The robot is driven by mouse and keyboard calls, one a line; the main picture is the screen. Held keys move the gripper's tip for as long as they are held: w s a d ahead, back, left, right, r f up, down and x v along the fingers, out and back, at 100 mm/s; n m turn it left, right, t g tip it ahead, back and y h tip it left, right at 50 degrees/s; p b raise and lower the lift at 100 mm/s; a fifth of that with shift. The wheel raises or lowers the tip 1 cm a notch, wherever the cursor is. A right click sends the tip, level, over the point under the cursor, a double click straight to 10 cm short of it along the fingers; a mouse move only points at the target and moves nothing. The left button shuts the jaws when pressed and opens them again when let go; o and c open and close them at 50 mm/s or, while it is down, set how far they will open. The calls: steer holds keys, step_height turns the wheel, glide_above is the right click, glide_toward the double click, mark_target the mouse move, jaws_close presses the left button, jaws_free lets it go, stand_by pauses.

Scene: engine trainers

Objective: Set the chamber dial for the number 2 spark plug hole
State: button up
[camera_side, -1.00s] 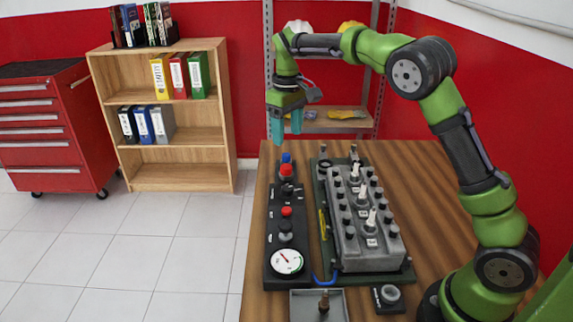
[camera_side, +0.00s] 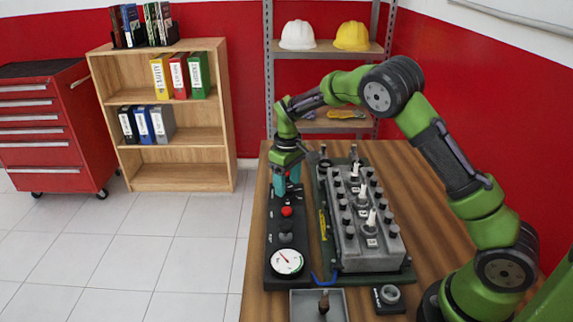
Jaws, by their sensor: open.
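A long black panel (camera_side: 272,235) lies along the left side of the wooden table. It carries a red knob (camera_side: 287,211), a black knob (camera_side: 285,229) and a round white gauge (camera_side: 287,262) with a red needle. I cannot tell which control is the chamber dial. My gripper (camera_side: 287,187) points down at the far end of this panel, with its teal fingers apart. It hides the blue and red knobs there; whether it touches them is unclear. The grey engine block (camera_side: 365,245) with several plugs stands to the right; hole numbers are unreadable.
A grey tray (camera_side: 340,306) with a dark upright piece and a small black block with a ring (camera_side: 388,296) lie at the near edge. The table's right side is clear.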

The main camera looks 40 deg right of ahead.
steer(key=shift+f, duration=0.65)
steer(key=c, duration=1)
steer(key=shift+m, duration=0.4)
steer(key=m, duration=0.5)
steer(key=shift+m, duration=0.3)
steer(key=m, duration=0.5)
steer(key=shift+r, duration=0.1)
steer(key=shift+m, duration=0.4)
